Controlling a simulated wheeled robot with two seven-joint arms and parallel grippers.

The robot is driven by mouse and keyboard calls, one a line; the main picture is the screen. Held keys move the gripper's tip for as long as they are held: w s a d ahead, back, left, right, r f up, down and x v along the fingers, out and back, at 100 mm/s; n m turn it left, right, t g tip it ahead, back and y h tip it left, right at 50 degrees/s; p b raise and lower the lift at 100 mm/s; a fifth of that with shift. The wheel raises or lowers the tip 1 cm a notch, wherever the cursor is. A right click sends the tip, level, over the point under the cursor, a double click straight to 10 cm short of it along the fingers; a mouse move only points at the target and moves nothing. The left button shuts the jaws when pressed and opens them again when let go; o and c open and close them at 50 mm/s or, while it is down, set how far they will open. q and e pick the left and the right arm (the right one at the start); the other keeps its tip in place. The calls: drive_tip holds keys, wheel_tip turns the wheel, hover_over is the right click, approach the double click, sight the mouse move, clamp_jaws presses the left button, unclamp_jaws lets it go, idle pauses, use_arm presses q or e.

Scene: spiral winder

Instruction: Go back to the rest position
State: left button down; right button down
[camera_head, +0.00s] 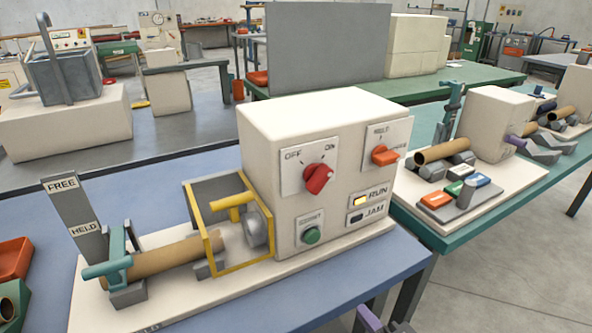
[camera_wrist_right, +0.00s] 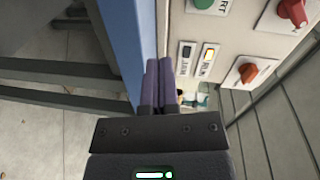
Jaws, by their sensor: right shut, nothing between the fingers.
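My right gripper (camera_head: 370,318) shows only at the bottom edge of the head view, in front of the blue table (camera_head: 350,295) and below the winder. In the right wrist view its two purple fingers (camera_wrist_right: 159,82) lie together, shut with nothing between them. The fingers are apart from the winder's panel. The white winder box (camera_head: 270,120) has a red knob (camera_head: 318,178), an orange knob (camera_head: 384,155) and a green button (camera_head: 311,235). Its RUN lamp (camera_head: 361,201) is lit yellow and its JAM lamp (camera_head: 356,218) is dark. My left gripper is not in view.
A cardboard tube (camera_head: 170,261) lies at the winder's left, beside a yellow guard frame (camera_head: 214,244) and a FREE/HELD post (camera_head: 75,212). An orange bin (camera_head: 14,258) stands at far left. A second winder (camera_head: 490,120) stands on the teal table at right. Grey floor is clear at lower right.

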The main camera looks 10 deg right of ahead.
drive_tip(key=s+d+f+n+g+h, duration=0.1)
drive_tip(key=s+f+n+g, duration=0.2)
drive_tip(key=f, duration=0.5)
drive_tip(key=s+d+f+n+g+h+p, duration=0.1)
drive_tip(key=s+d+f+n+g+h, duration=0.1)
drive_tip(key=s+f, duration=0.45)
drive_tip(key=s+d+f+n+g+h, duration=0.1)
drive_tip(key=s+f+n+g, duration=0.2)
drive_tip(key=f, duration=0.6)
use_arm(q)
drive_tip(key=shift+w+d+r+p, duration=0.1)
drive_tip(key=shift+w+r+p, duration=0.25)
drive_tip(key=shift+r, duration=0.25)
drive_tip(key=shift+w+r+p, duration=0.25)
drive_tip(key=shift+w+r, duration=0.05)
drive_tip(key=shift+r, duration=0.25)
use_arm(e)
drive_tip(key=s+f+n+g+h, duration=0.1)
drive_tip(key=s+f+n+g, duration=0.3)
drive_tip(key=s, duration=0.9)
drive_tip(key=s+d+f+n+g, duration=0.1)
drive_tip(key=s+f+n+g, duration=0.2)
drive_tip(key=s, duration=1)
drive_tip(key=shift+d+f+n+g+h, duration=0.15)
drive_tip(key=shift+f+n+g+h, duration=0.25)
drive_tip(key=shift+f+g, duration=0.2)
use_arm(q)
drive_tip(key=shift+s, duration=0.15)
